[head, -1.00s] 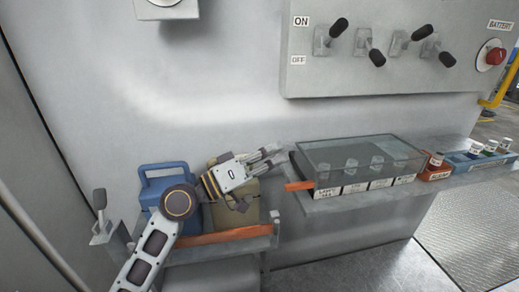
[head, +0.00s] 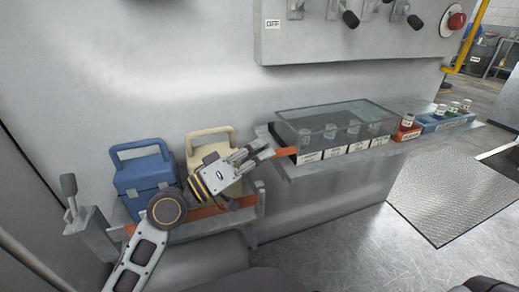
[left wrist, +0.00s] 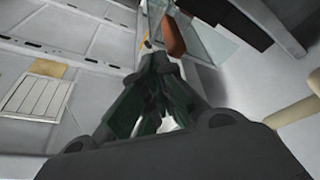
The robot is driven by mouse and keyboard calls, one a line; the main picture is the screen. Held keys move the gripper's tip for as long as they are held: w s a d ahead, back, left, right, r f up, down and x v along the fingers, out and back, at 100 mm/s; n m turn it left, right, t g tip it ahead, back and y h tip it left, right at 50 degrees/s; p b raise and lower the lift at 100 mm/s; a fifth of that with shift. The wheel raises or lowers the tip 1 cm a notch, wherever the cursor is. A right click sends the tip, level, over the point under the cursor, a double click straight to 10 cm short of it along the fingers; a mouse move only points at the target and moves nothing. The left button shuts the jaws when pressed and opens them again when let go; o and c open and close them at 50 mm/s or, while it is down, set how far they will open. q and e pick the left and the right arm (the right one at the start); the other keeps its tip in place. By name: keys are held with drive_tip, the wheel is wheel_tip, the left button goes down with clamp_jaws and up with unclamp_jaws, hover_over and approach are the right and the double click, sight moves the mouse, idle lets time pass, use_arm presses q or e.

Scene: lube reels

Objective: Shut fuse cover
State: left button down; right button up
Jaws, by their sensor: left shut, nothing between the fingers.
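The fuse cover (head: 340,112) is a clear, box-like lid on the wall shelf, over a row of fuses with white labels (head: 333,152). It looks lowered over them; I cannot tell whether it sits fully flat. An orange tab (head: 287,151) sticks out at its left end. My left gripper (head: 268,152) is shut and empty, its tips just left of the tab, touching or not I cannot tell. In the left wrist view the orange tab (left wrist: 174,38) and clear panel (left wrist: 205,42) show beyond the dark fingers (left wrist: 158,75). My right gripper is not in view.
A blue case (head: 146,178) and a cream case (head: 210,150) stand in a rack left of the shelf, close to my left arm. A switch panel (head: 350,30) hangs above. Red and blue holders (head: 445,122) sit at the shelf's right.

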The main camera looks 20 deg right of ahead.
use_arm(q)
drive_tip(key=shift+a, duration=0.15)
idle(0.3)
drive_tip(key=v, duration=0.7)
idle(0.3)
drive_tip(key=shift+s+a, duration=0.1)
idle(0.4)
